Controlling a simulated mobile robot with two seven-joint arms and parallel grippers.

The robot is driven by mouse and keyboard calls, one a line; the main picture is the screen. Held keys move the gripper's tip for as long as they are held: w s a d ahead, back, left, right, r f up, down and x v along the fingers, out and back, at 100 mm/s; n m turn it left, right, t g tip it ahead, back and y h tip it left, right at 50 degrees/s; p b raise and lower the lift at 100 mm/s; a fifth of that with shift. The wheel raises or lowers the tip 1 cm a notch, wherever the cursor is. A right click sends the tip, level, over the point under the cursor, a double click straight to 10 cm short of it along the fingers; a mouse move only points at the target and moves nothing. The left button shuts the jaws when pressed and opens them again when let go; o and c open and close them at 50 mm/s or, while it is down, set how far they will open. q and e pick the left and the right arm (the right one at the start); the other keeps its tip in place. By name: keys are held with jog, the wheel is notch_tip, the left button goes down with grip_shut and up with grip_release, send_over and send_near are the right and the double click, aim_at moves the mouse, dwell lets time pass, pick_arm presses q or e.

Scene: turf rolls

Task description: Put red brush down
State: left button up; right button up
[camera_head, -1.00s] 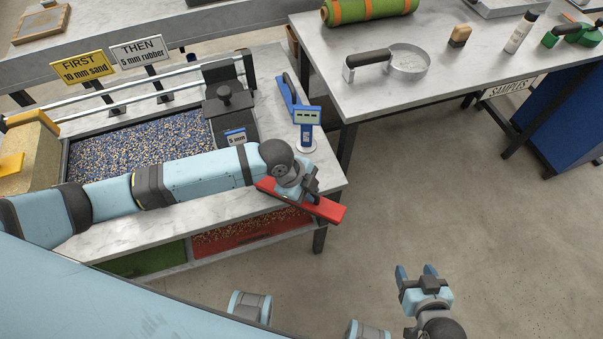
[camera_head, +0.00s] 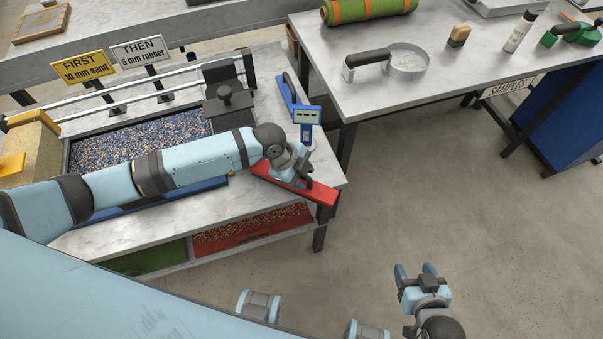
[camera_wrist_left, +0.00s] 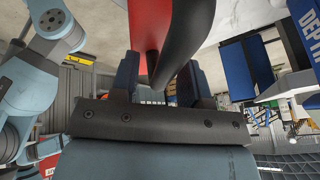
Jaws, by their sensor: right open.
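The red brush (camera_head: 322,193) is long and flat with a dark handle. It lies across the front right corner of the left workbench (camera_head: 105,238) in the head view. I cannot tell whether it touches the bench top. My left gripper (camera_head: 293,174) is shut on it near its middle. In the left wrist view, the brush's red body (camera_wrist_left: 148,28) and dark handle run up from between the two fingers (camera_wrist_left: 158,88). The fingers hide part of the handle. My right gripper (camera_head: 416,272) is open and empty over the floor.
A blue depth gauge (camera_head: 306,116) stands just behind the brush. The tray of speckled granules (camera_head: 140,142) is to the left. Bare bench top lies along the front edge.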

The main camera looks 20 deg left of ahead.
pick_arm(q)
jog(key=shift+r, duration=0.2)
jog(key=v, duration=1.1)
jog(key=s+d+f+n+t+h, duration=0.3)
jog(key=s+d+f+n+t, duration=0.25)
jog(key=n, duration=0.35)
jog(key=s+a+f+n+t+y, duration=0.4)
jog(key=s+a+f+n, duration=0.3)
jog(key=s, duration=0.3)
jog(key=shift+a+f+n, duration=0.2)
jog(key=shift+a+n, duration=0.6)
jog(key=shift+a, duration=0.1)
